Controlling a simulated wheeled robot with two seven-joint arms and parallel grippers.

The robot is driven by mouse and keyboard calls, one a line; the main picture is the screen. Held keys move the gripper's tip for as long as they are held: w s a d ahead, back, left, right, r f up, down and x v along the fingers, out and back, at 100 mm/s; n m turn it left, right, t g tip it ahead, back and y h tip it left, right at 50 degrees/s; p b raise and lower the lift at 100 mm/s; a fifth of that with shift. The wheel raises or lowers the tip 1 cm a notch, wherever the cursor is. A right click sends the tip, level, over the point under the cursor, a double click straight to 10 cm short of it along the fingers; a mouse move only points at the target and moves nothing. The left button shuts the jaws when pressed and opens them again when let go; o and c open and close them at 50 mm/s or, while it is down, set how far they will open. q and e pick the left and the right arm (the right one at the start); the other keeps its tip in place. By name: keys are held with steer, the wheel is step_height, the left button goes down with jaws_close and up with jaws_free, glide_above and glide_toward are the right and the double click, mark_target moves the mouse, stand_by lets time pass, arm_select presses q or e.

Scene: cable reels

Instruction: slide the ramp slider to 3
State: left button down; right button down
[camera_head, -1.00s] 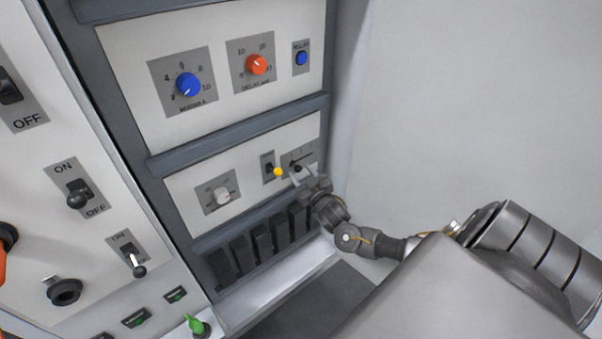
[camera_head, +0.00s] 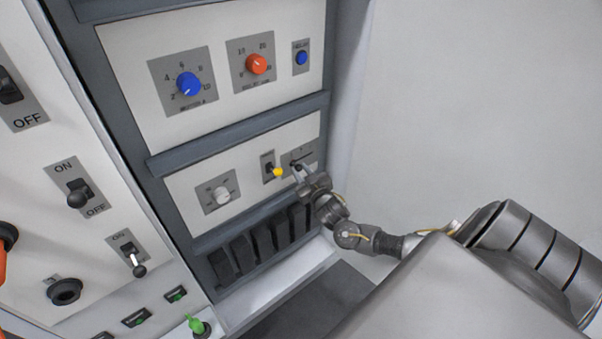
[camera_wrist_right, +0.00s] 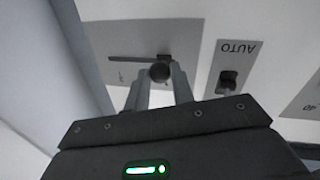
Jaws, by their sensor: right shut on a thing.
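The ramp slider's grey plate (camera_head: 309,153) is at the right end of the lower white panel in the head view. Its dark slot (camera_wrist_right: 128,58) shows in the right wrist view, where lettering is upside down. The round dark slider knob (camera_wrist_right: 160,72) sits at the slot's right end there, which is the left end in the head view. My right gripper (camera_head: 299,171) is at the slider; in the right wrist view its fingers (camera_wrist_right: 160,82) are on either side of the knob, shut on it. The scale marks are too small to read. My left gripper is not in view.
A yellow-tipped toggle switch (camera_head: 277,172) stands close left of my right gripper. The cabinet's side wall (camera_head: 346,110) rises to the right.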

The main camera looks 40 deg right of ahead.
steer(key=d+b, duration=0.1)
steer(key=d, duration=0.7)
steer(key=shift+s, duration=0.1)
steer(key=shift+d+r, duration=0.1)
steer(key=shift+d, duration=0.05)
steer(key=c, duration=1.2)
jaws_free()
steer(key=shift+d, duration=0.1)
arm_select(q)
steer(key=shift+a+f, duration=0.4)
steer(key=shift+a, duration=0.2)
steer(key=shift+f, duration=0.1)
arm_select(e)
steer(key=v, duration=1)
steer(key=shift+s, duration=0.35)
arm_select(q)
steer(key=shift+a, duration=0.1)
